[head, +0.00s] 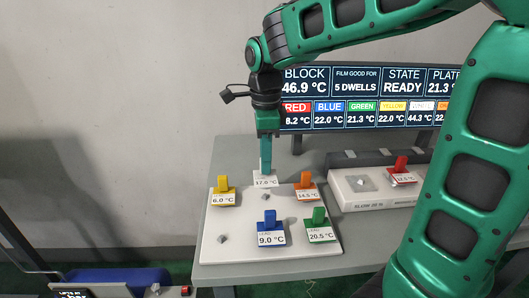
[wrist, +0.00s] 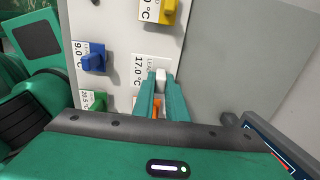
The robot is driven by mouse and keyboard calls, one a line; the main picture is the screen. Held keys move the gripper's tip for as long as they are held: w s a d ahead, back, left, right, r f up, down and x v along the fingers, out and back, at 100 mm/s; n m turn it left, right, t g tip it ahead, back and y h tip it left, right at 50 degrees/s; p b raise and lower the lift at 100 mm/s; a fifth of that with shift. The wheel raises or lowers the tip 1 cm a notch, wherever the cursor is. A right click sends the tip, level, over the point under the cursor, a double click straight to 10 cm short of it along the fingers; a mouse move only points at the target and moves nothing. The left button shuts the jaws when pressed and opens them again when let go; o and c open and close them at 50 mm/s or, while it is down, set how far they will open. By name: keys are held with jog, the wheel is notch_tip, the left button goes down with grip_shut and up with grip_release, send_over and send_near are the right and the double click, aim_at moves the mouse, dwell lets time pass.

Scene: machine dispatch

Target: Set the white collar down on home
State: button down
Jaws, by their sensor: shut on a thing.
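The white collar (head: 265,181), labelled 17.0 °C, is at the back edge of the white board (head: 215,250). My gripper (head: 265,165) points straight down and is shut on its upright tab. In the wrist view the white tab (wrist: 161,74) sits between the two green fingers of my gripper (wrist: 159,84), above its label plate. I cannot tell whether the collar rests on the board or hangs just above it. No spot marked "home" can be read.
Yellow (head: 223,192), orange (head: 306,188), blue (head: 270,230) and green (head: 319,227) collars stand on the board around it. A red collar (head: 401,171) stands on a white block unit (head: 360,199) to the right. A display (head: 365,95) is behind.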

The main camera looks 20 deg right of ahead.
jog(key=shift+f, duration=1.35)
jog(key=shift+f, duration=1.1)
dwell(0.8)
jog(key=c, duration=1.7)
grip_release()
notch_tip(320, 180, up, 11)
jog(key=shift+f, duration=0.15)
